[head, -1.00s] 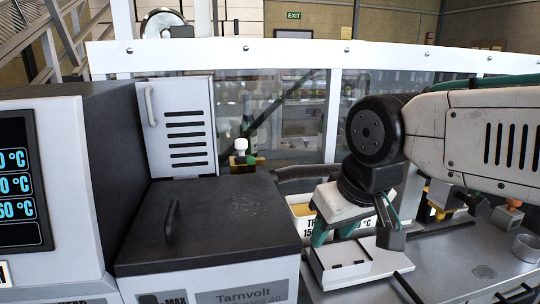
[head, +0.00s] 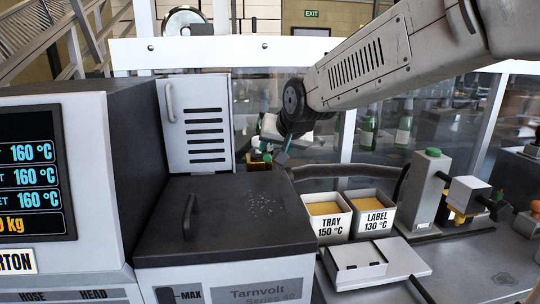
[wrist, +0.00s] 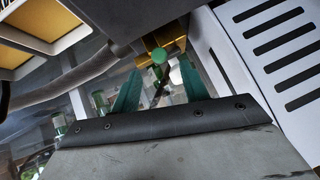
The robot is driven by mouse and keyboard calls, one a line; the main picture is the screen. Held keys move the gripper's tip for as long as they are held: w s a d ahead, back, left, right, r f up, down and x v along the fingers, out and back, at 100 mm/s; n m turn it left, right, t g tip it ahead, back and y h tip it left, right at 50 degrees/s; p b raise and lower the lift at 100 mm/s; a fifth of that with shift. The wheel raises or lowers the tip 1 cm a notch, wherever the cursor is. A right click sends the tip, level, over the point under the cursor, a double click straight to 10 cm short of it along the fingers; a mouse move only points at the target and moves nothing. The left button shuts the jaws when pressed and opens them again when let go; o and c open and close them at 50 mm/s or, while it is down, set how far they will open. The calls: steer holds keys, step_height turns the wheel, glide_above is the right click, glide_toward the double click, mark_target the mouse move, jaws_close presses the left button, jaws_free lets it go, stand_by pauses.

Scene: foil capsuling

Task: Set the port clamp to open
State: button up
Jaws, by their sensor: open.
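My gripper (head: 272,146) is at the back, behind the dark-lidded Tarnvolt unit (head: 235,215). In the wrist view its two green fingers (wrist: 160,66) are spread apart. A green round knob (wrist: 158,57) on a yellow bracket (wrist: 174,50) shows between and just beyond the fingertips. This looks like the port clamp, though no label shows. Whether the fingers touch it I cannot tell. In the head view the bracket (head: 259,158) is mostly hidden by the gripper, and the clamp's setting cannot be read.
A white louvred cabinet (head: 194,122) stands close left of my gripper. A dark hose (head: 335,171) runs to the right. Tray (head: 333,226) and label (head: 380,219) bins stand in front of it. A white guard frame (head: 240,52) with clear panels lies behind.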

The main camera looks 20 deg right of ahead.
mark_target(268, 156)
steer(key=x, duration=0.5)
steer(key=shift+f, duration=0.1)
